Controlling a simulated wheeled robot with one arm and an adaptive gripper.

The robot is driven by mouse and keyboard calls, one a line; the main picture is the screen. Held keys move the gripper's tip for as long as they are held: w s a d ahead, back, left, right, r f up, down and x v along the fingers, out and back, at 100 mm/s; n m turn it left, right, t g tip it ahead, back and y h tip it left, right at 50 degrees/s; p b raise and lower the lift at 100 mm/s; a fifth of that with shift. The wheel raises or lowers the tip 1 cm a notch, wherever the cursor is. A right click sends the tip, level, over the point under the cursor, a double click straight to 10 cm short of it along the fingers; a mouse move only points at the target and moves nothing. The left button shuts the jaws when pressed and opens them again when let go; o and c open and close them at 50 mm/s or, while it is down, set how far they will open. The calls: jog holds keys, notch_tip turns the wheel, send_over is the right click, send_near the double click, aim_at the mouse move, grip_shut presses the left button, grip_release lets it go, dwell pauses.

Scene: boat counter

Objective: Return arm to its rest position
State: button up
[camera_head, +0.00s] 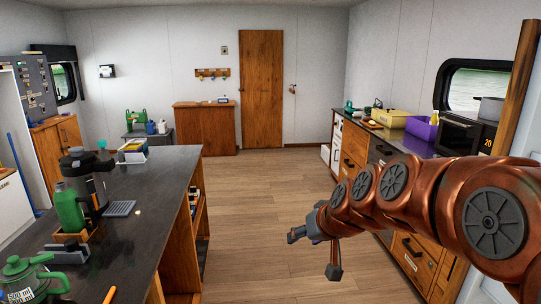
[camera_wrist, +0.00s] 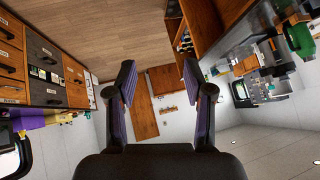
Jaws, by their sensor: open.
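My copper-coloured arm reaches in from the right edge of the head view. My gripper (camera_head: 314,250) is at its end, over the open wood floor between the dark island counter on the left and the drawer counter on the right. In the wrist view my gripper (camera_wrist: 158,85) shows two dark fingers spread apart. Nothing is between the fingers, and the gripper touches nothing that I can see.
The island counter (camera_head: 160,175) holds a green bottle (camera_head: 69,207), a green teapot (camera_head: 32,278) and a coffee maker. The right counter carries a yellow bin (camera_head: 391,118), a purple bin (camera_head: 421,127) and a microwave (camera_head: 457,137). The floor (camera_head: 262,190) toward the wooden door (camera_head: 261,85) is clear.

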jog(key=s+d+f+g+h, duration=0.1)
jog(key=s+d+f+g, duration=0.2)
jog(key=s, duration=0.8)
jog(key=s+d+f+m+g+h, duration=0.1)
jog(key=s+d+f+g, duration=0.2)
jog(key=s, duration=0.9)
jog(key=s+d+f+g+h, duration=0.2)
jog(key=s+d+f+g, duration=0.1)
jog(key=s, duration=0.8)
notch_tip(320, 180, down, 2)
jog(key=shift+s+d+f+m, duration=0.1)
jog(key=shift+s+d+m, duration=0.25)
jog(key=shift+d, duration=0.25)
